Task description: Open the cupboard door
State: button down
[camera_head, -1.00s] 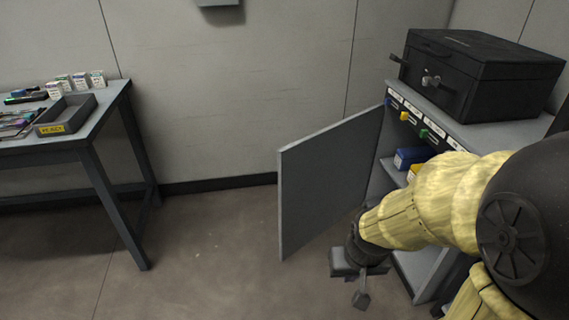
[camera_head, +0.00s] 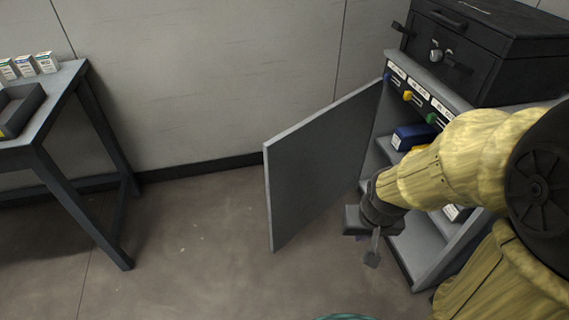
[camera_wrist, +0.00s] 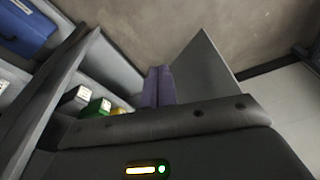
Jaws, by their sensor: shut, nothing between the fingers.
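The grey cupboard door (camera_head: 322,168) stands wide open, swung out to the left of the cupboard (camera_head: 435,250). The shelves inside show. In the wrist view the door (camera_wrist: 200,68) is a grey panel just right of the fingers. My gripper (camera_head: 371,258) is low in front of the cupboard opening, right of the door. Its fingers (camera_wrist: 158,85) are together with nothing between them. I cannot tell whether they touch the door. My arm hides part of the shelves.
A black case (camera_head: 485,50) sits on the cupboard top. Blue boxes (camera_head: 412,137) and other small boxes (camera_wrist: 97,107) lie on the shelves. A grey table (camera_head: 66,90) with a tray (camera_head: 30,112) stands at the left. The floor (camera_head: 185,240) between is clear.

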aim_at(273, 162)
jog(key=w+a+f+n+t+y, duration=0.1)
jog(key=w+f+n+t, duration=0.2)
jog(key=w, duration=0.4)
jog(key=w+a+f+n+t+y, duration=0.1)
jog(key=w+f+n+t+y, duration=0.15)
jog(key=w+f, duration=0.35)
jog(key=w+a+r+n+t+y, duration=0.2)
jog(key=a+n+t+y, duration=0.1)
jog(key=a+y, duration=0.4)
jog(key=shift+w+r+n+t+y, duration=0.35)
jog(key=shift+t+y, duration=0.4)
jog(key=shift+y, duration=0.5)
jog(key=shift+w+a+f, duration=0.1)
jog(key=b+x, duration=0.3)
jog(key=x, duration=1)
jog(key=shift+w+f, duration=0.1)
jog(key=shift+f, duration=0.05)
jog(key=shift+w+a, duration=0.3)
